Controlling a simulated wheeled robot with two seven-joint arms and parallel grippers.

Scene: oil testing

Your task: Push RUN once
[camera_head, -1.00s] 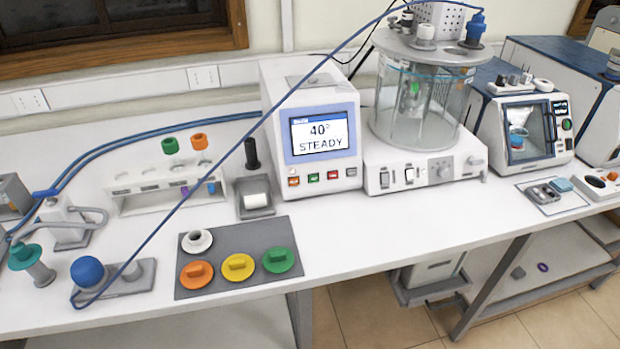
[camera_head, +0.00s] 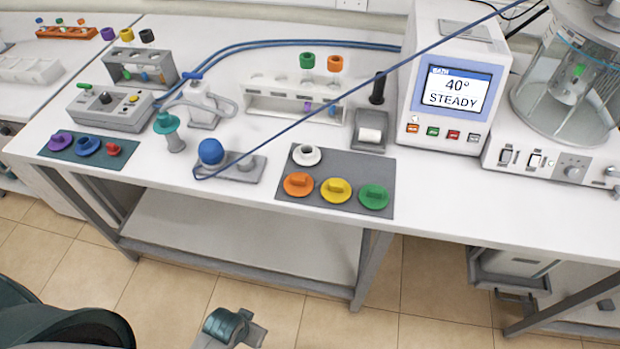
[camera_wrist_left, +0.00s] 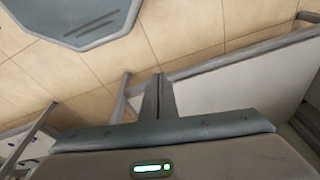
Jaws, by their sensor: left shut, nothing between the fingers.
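The white bath unit (camera_head: 449,80) stands on the bench at the upper right of the head view. Its screen (camera_head: 452,90) reads 40° STEADY. A row of small buttons sits under the screen: orange (camera_head: 412,128), green (camera_head: 433,132), red (camera_head: 453,135) and a pale one (camera_head: 473,138). Their labels are too small to read, so I cannot tell which is RUN. My left gripper (camera_wrist_left: 158,95) is shut and empty in the left wrist view, above the tiled floor and apart from the bath unit. My right gripper is not in view.
A blue cable crosses in front of the bath unit. A grey mat (camera_head: 378,172) with coloured caps, a white rack (camera_head: 292,107) and a glass vessel (camera_head: 565,75) stand on the bench. The bench's front edge and legs (camera_head: 370,270) lie between the floor and the bench top.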

